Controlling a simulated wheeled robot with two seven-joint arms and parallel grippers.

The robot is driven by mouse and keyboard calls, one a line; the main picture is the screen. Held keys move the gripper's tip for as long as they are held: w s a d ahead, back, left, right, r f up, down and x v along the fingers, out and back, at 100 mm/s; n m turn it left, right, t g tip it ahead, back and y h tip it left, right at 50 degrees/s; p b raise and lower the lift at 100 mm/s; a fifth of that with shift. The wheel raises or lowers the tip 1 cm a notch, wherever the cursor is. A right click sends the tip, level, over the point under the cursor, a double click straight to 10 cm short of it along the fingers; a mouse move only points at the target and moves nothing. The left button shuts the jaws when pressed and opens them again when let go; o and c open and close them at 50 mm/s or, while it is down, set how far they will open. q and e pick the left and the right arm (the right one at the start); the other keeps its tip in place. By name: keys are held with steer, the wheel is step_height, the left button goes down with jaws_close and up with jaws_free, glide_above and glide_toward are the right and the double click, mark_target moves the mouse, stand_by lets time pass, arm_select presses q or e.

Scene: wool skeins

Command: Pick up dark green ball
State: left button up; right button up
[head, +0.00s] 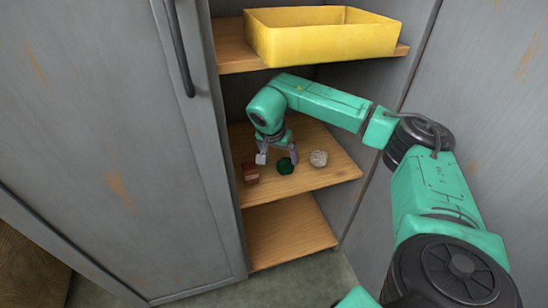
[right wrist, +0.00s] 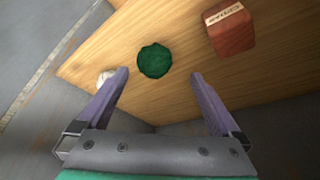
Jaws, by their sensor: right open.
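The dark green ball (head: 286,166) lies on the middle wooden shelf (head: 325,176) of the cabinet. It also shows in the right wrist view (right wrist: 154,61), ahead of the fingertips and roughly centred between them, not touched by either. My right gripper (head: 277,154) reaches into the cabinet, pointing down above this shelf. In the right wrist view its fingers (right wrist: 158,75) are spread wide with nothing held between them. My left gripper is not in view.
A reddish-brown block (head: 250,173) with a pale label (right wrist: 222,14) lies left of the ball in the head view. A whitish ball (head: 319,158) lies to its right. A yellow bin (head: 320,42) stands on the upper shelf (head: 232,50). The lower shelf (head: 285,235) is bare. Grey cabinet door (head: 110,130) at left.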

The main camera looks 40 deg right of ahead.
mark_target(284, 165)
steer(key=x, duration=0.2)
steer(key=b+x, duration=0.1)
steer(key=x, duration=0.1)
steer(key=s+b+x, duration=0.1)
steer(key=x, duration=0.1)
steer(key=shift+w+d+f, duration=0.1)
steer(key=shift+d+f, duration=0.1)
steer(key=shift+f, duration=0.15)
steer(key=shift+c, duration=0.9)
steer(key=c, duration=1.2)
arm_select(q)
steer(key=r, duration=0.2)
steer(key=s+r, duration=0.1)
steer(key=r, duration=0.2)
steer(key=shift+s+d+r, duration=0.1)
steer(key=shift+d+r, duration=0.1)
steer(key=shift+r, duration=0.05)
arm_select(e)
steer(key=shift+r, duration=0.2)
